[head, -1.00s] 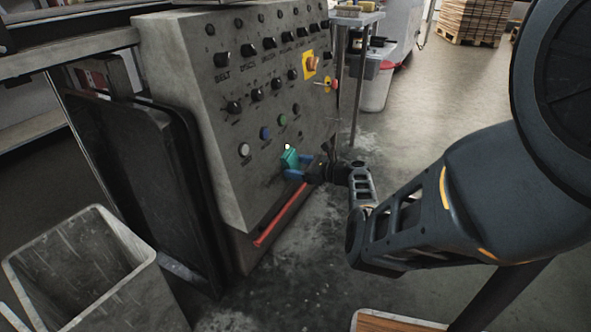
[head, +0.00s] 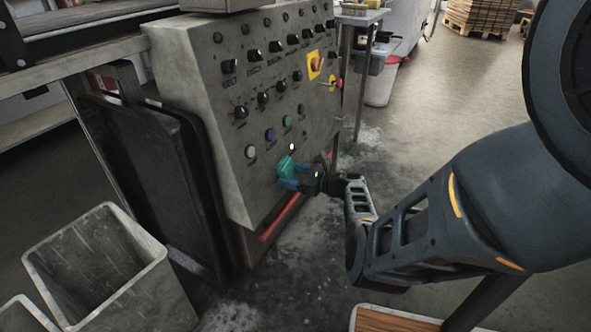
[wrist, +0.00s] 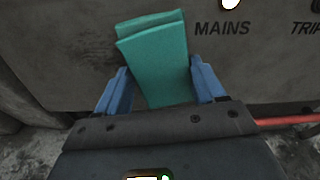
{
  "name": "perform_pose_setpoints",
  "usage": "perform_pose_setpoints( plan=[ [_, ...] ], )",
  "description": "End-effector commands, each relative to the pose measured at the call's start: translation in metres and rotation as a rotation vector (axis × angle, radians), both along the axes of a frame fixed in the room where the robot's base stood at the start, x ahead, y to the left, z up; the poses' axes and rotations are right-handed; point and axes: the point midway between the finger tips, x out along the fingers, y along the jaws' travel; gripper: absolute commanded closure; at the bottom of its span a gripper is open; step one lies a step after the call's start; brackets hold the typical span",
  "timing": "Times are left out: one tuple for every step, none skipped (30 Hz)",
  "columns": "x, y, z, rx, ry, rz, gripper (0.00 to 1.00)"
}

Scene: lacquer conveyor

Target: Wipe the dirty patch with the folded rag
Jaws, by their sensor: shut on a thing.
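The folded rag (head: 286,167) is teal-green and held against or very near the lower face of the grey control panel (head: 222,155), below the lit white lamp. In the wrist view the rag (wrist: 158,62) shows as folded layers standing up between two blue fingers. My gripper (wrist: 158,78) is shut on it from both sides; in the head view my gripper (head: 289,182) is low at the panel's right part. The panel face is smudged and worn all over.
A red bar (head: 282,217) runs along the panel's foot, just below my gripper. Knobs and buttons (head: 270,135) sit above the rag. Black trays (head: 150,185) lean at the left, and a grey bin (head: 100,265) stands in front. The floor to the right is mostly clear.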

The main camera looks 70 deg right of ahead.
Motion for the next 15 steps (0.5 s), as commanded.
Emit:
perform_pose_setpoints(
  plan=[
    [0.005,0.006,0.003,0.001,0.000,0.009,0.60],
    [0.006,0.008,0.002,0.001,0.000,0.009,0.60],
    [0.006,0.010,0.002,0.000,0.001,0.010,0.60],
    [0.007,0.011,0.001,0.000,0.001,0.010,0.60],
    [0.007,0.012,0.001,-0.001,0.002,0.010,0.60],
    [0.007,0.013,0.000,-0.001,0.002,0.011,0.60],
    [0.008,0.013,0.000,-0.001,0.001,0.011,0.60],
    [0.008,0.014,0.001,-0.001,0.001,0.012,0.60],
    [0.009,0.016,0.001,0.000,0.001,0.013,0.60],
    [0.009,0.018,0.001,0.000,0.001,0.014,0.60],
    [0.010,0.020,0.002,0.000,0.001,0.015,0.60],
    [0.011,0.023,0.002,0.001,0.001,0.016,0.60],
    [0.011,0.025,0.003,0.001,0.001,0.016,0.60],
    [0.011,0.028,0.003,0.001,0.001,0.016,0.60],
    [0.012,0.031,0.003,0.001,0.001,0.017,0.60]
  ],
)
